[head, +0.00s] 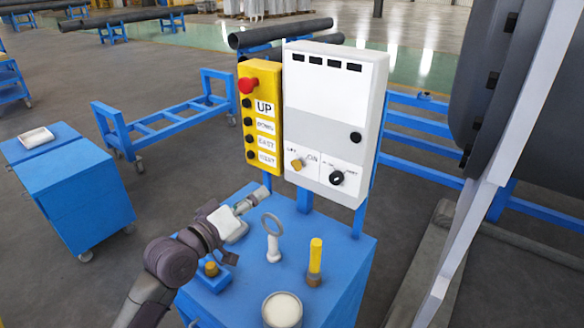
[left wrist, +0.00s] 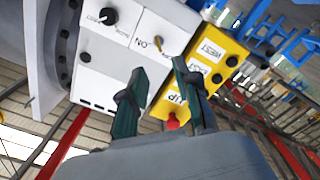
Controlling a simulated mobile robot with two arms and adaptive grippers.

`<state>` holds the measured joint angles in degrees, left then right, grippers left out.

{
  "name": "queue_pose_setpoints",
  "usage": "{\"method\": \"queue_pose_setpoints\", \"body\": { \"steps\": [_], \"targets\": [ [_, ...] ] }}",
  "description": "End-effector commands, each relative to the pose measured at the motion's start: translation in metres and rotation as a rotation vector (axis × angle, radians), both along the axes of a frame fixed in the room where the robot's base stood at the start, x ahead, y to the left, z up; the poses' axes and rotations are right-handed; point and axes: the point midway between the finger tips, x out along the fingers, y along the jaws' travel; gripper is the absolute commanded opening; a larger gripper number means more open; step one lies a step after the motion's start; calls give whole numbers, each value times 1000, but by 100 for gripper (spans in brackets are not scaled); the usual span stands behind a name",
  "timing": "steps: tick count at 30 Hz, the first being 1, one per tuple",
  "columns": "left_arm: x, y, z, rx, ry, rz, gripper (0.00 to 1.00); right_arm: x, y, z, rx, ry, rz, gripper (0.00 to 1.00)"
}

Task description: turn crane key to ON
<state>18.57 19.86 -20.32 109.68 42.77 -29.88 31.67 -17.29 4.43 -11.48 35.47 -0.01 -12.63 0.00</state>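The gold crane key (head: 297,164) sits in the left switch of the grey-white control box (head: 325,128), beside an ON label. The key also shows in the left wrist view (left wrist: 158,43), upside down, just beyond my fingertips. I cannot tell its exact angle. My left gripper (head: 254,199) is low in front of the box, below and left of the key. In the left wrist view my left gripper (left wrist: 160,68) has its two dark fingers apart with nothing between them. They look apart from the key. My right gripper is not in view.
A black knob (head: 337,178) is right of the key. A yellow button panel (head: 260,125) with a red button (head: 248,84) adjoins the box. On the blue cart (head: 340,262) stand a ring-topped tool (head: 273,240), a yellow-handled tool (head: 315,258) and a tin (head: 282,310).

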Motion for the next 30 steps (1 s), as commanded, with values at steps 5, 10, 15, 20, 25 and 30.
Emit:
{"method": "queue_pose_setpoints", "body": {
  "steps": [5, 10, 15, 20, 25, 30],
  "targets": [
    [16, -10, 6, -18, -5, -1, 31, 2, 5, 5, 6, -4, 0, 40],
    [43, -30, 7, -16, -5, -1, 31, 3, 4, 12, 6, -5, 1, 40],
    [73, -52, 7, -13, -4, -1, 31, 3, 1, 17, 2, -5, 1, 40],
    [95, -68, 5, -12, -4, -1, 31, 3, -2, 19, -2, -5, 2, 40],
    [109, -77, 4, -12, -6, 0, 31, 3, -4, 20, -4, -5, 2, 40],
    [113, -81, 3, -12, -4, -1, 31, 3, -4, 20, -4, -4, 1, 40]
  ]
}}
